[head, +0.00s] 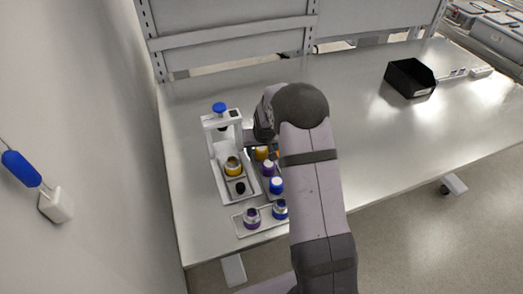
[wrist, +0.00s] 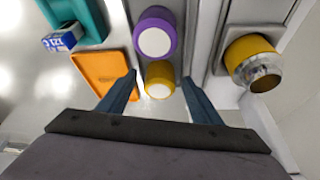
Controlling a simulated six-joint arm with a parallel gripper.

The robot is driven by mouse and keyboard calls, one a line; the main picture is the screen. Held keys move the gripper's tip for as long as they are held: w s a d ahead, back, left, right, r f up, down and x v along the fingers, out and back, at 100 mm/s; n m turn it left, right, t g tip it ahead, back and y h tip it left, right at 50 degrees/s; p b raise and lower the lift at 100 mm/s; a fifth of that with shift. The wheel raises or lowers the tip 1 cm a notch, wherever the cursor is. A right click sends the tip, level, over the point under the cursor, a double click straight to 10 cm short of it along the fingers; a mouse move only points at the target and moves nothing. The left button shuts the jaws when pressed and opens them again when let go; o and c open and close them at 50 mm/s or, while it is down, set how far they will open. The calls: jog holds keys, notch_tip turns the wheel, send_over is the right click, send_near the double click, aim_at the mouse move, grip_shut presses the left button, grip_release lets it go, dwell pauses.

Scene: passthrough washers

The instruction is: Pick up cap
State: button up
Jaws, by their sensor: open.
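My gripper (wrist: 160,78) is open, its two dark fingers pointing toward a yellow cap (wrist: 160,88) with a white top. In the wrist view the cap shows in the gap between the fingers; I cannot tell whether they touch it. A purple cap (wrist: 155,35) with a white top stands close beyond it. In the head view the yellow cap (head: 261,154), purple cap (head: 268,169) and a blue cap (head: 276,186) stand in a row, with my arm close over their right side.
A white press-like stand (head: 213,135) with a blue knob is left of the caps, holding a yellow-ringed metal part (head: 233,168). A front tray (head: 238,226) holds purple and blue parts. An orange tray (wrist: 90,68) lies nearby. A black bin (head: 410,78) stands far right.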

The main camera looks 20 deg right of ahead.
aim_at(261, 150)
jog(key=c, duration=1.1)
jog(key=shift+c, duration=0.2)
jog(key=shift+r, duration=0.1)
notch_tip(261, 150, up, 10)
jog(key=b, duration=0.4)
jog(key=s+a+r+p, duration=0.1)
jog(key=s+a+r, duration=0.1)
jog(key=a, duration=0.4)
jog(key=s+a+r+p, duration=0.2)
jog(key=a+r, duration=0.1)
jog(key=a, duration=0.2)
jog(key=shift+s+a+r+p, duration=0.2)
jog(key=shift+a+r+p, duration=0.1)
jog(key=shift+a+r, duration=0.05)
